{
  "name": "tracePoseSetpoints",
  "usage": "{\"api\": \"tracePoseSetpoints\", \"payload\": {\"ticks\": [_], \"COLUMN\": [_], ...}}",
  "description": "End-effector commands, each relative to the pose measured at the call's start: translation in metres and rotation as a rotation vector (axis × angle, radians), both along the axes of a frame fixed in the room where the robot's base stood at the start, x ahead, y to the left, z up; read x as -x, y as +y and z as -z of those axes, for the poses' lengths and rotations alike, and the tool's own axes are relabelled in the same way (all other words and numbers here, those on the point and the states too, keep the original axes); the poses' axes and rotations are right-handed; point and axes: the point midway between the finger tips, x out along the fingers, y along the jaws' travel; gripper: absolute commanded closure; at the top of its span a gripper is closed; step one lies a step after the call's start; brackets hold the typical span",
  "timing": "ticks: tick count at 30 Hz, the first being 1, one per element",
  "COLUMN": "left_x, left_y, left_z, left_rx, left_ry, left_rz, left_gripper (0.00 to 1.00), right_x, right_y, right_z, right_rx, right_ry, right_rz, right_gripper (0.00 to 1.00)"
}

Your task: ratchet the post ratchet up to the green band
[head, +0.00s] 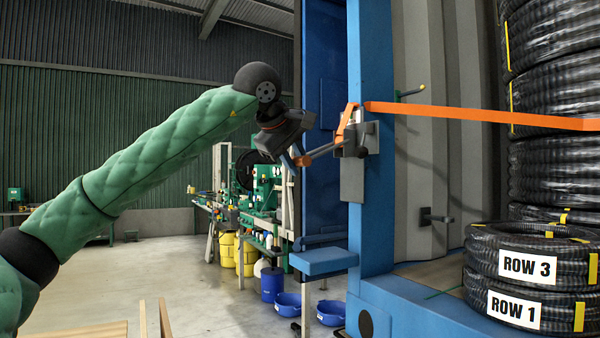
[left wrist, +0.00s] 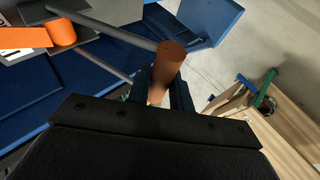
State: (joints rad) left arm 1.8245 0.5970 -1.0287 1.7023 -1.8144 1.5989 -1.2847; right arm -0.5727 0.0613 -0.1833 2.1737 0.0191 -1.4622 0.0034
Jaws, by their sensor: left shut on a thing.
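The post ratchet (head: 357,140) is a grey metal piece on the blue container post (head: 371,200), with a grey plate below it. Its grey lever reaches left to an orange-brown grip (left wrist: 170,65). My left gripper (head: 297,158) is shut on this grip at the lever's outer end; the left wrist view shows the grip between the two fingers. An orange strap (head: 480,115) runs from the ratchet to the right across the hose coils (head: 555,170). I cannot make out a green band on the ratchet. My right gripper is not in view.
A blue container door (head: 325,130) stands open behind my gripper. Blue tubs (head: 287,304), a blue drum (head: 272,284) and green machinery (head: 262,190) stand behind on the floor. Coils labelled ROW 3 and ROW 1 (head: 515,307) sit at right. The left floor is fairly clear.

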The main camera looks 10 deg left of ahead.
Motion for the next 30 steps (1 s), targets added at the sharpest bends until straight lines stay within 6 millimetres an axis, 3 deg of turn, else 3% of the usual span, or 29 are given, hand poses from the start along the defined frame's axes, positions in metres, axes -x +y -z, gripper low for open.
{"api": "tracePoseSetpoints", "payload": {"ticks": [19,20,23,30], "left_x": [0.0012,0.0012,0.0013,0.0014], "left_y": [0.0015,0.0015,0.0014,0.0015], "left_z": [-0.0092,-0.0092,-0.0089,-0.008], "left_rx": [0.003,0.003,0.002,0.001], "left_ry": [-0.003,-0.003,-0.004,-0.002], "left_rz": [0.0,0.0,0.0,0.001], "left_gripper": [1.0,0.76,0.57,0.57], "right_x": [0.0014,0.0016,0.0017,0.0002], "right_y": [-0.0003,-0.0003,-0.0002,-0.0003], "right_z": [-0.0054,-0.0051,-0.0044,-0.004], "right_rx": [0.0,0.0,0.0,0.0], "right_ry": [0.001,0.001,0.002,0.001], "right_rz": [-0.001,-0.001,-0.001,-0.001], "right_gripper": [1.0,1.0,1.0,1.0]}}
